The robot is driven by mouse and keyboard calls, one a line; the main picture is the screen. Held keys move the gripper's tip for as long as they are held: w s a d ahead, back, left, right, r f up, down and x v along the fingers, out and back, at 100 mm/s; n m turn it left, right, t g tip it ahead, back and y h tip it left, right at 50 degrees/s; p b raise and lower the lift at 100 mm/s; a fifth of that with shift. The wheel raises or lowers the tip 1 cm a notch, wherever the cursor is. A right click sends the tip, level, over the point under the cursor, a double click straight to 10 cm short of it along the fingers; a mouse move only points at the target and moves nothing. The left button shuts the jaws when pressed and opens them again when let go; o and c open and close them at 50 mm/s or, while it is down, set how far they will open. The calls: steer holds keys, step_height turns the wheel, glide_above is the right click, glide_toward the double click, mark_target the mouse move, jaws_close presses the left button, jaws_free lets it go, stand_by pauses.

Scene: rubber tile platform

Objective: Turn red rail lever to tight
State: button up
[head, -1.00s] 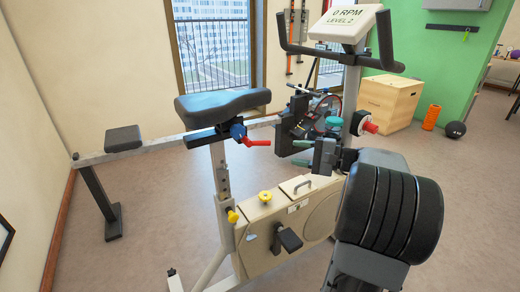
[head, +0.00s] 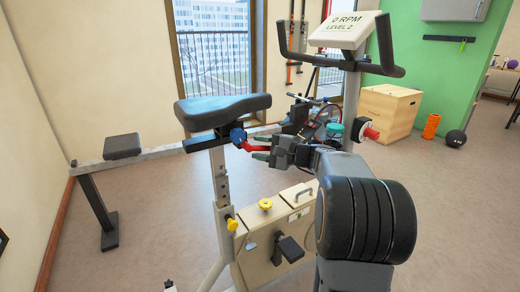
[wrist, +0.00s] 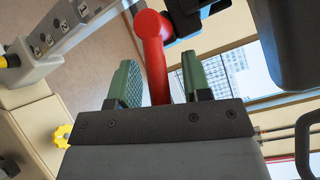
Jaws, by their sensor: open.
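The red rail lever (head: 252,147) sticks out to the right from a blue clamp (head: 237,135) under the black saddle (head: 222,108). In the wrist view the red lever (wrist: 154,55) runs down between the two green finger pads of my gripper (wrist: 160,85). The pads stand apart on either side of it, with a gap visible at each side. In the head view my gripper (head: 264,150) is at the lever's free end, and its fingers partly hide that end. I see no tight or loose marking on the clamp.
The saddle sits just above the lever, and the grey seat post (head: 220,175) stands below the clamp. Handlebars (head: 340,66) rise at the right.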

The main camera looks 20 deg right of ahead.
mark_target(239, 148)
steer(key=shift+w+a, duration=0.1)
jaws_close()
stand_by(0.5)
steer(key=shift+s+a+f+m+t+h+b, duration=0.15)
steer(key=shift+a+f+m+t+h, duration=0.5)
steer(key=shift+m+t, duration=1.95)
steer(key=shift+s+a+f+m+t+h+b, duration=0.25)
steer(key=shift+a+m+t+h, duration=0.75)
steer(key=shift+m, duration=3.15)
steer(key=shift+w+a+f+m+t+h+b, duration=0.1)
steer(key=shift+a+f+m+t+h, duration=0.7)
steer(key=shift+m+t, duration=1.9)
steer(key=shift+d+r+m+g+h, duration=0.1)
steer(key=shift+d+m+g+h, duration=0.15)
steer(key=shift+m, duration=0.2)
steer(key=shift+r+m+g+h, duration=0.1)
steer(key=shift+m+g, duration=0.25)
steer(key=shift+m, duration=0.05)
